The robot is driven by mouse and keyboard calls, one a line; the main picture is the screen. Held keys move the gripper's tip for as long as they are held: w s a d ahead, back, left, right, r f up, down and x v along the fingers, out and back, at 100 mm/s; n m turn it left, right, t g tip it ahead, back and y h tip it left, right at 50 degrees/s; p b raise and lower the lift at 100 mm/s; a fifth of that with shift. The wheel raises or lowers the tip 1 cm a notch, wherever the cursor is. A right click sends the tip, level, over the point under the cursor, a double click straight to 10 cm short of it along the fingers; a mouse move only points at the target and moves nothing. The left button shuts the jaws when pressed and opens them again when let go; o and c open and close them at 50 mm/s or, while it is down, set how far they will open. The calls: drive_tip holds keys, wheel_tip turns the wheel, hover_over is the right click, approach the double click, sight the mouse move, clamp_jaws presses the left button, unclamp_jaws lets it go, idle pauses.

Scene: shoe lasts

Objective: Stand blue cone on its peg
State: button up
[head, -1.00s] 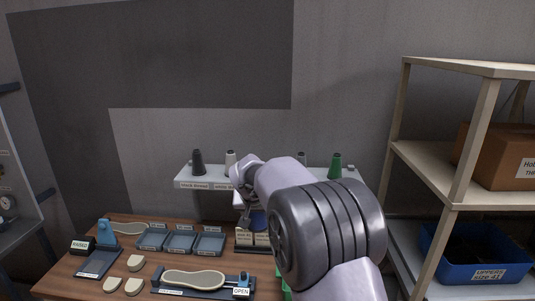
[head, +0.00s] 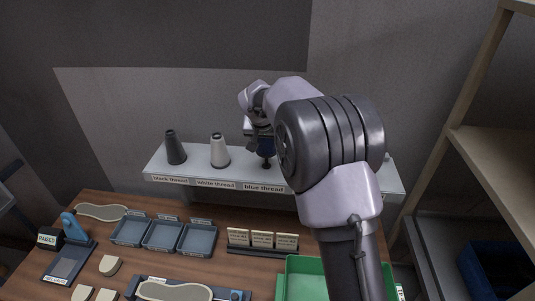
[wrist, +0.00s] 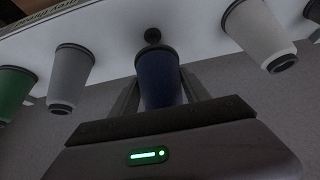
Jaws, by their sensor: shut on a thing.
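The blue cone (wrist: 158,80) is between the two fingers of my gripper (wrist: 160,98) in the wrist view, and the jaws are shut on it. In the head view the cone (head: 265,147) shows dark blue beneath my gripper (head: 262,136), above the shelf's "blue thread" label (head: 264,188). In the head view the dark peg (head: 266,164) is just below the cone. I cannot tell whether they touch.
The white shelf (head: 205,176) carries a black cone (head: 175,148) and a white cone (head: 219,150) to the left. A grey cone (wrist: 71,75) and a green cone (wrist: 14,90) stand on the other side. My arm hides the shelf's right part in the head view.

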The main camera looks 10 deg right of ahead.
sight(267, 155)
wheel_tip(267, 155, down, 6)
drive_tip(key=shift+w+r, duration=0.1)
drive_tip(key=shift+w, duration=0.05)
drive_tip(key=shift+f+b, duration=0.3)
drive_tip(key=shift+b, duration=0.15)
drive_tip(key=o, duration=1.6)
drive_tip(key=shift+r, duration=0.1)
